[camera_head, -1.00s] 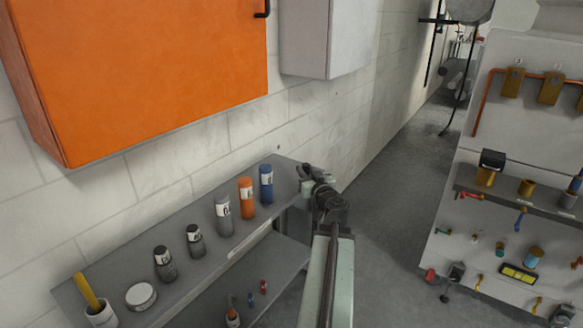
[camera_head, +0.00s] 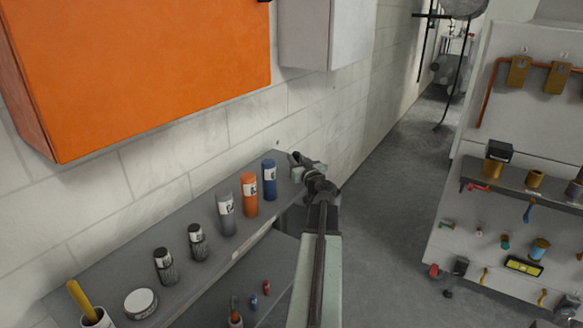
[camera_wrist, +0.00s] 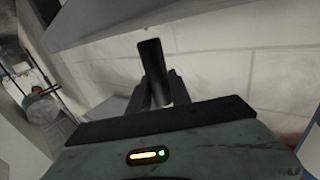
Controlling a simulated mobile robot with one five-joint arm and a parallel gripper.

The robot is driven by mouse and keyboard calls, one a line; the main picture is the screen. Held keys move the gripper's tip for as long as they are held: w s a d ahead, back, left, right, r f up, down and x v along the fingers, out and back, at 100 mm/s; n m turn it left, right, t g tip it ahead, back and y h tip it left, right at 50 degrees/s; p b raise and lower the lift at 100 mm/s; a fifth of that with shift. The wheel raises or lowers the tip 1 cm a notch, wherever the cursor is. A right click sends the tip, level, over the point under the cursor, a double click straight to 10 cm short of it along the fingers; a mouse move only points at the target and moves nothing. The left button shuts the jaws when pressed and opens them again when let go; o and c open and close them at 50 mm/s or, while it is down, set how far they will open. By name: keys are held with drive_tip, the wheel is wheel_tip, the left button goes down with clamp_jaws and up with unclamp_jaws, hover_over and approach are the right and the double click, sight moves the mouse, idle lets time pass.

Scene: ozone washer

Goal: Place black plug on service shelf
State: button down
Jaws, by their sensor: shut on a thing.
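The black plug (camera_wrist: 151,57) shows in the wrist view as a dark upright piece between my fingers. My gripper (camera_wrist: 165,92) is shut on it. In the head view my gripper (camera_head: 305,166) is at the far right end of a grey shelf (camera_head: 215,262) along the wall, close to the wall. The plug is hard to make out there against the dark gripper. I cannot tell whether it touches the shelf. Which surface is the service shelf is not marked legibly; another shelf (camera_head: 520,187) is on the white panel at right.
A blue bottle (camera_head: 269,180), an orange bottle (camera_head: 249,195) and a grey bottle (camera_head: 226,215) stand left of my gripper. Further left are dark jars and a round tin (camera_head: 140,303). An orange cabinet (camera_head: 140,70) hangs above. The floor (camera_head: 385,220) at right is clear.

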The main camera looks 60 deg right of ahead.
drive_tip(key=shift+f, duration=0.85)
drive_tip(key=shift+w+a+r, duration=0.2)
drive_tip(key=shift+w+a, duration=0.05)
drive_tip(key=shift+w, duration=0.1)
drive_tip(key=shift+f, duration=0.2)
drive_tip(key=c, duration=1.2)
unclamp_jaws()
drive_tip(key=shift+r, duration=0.1)
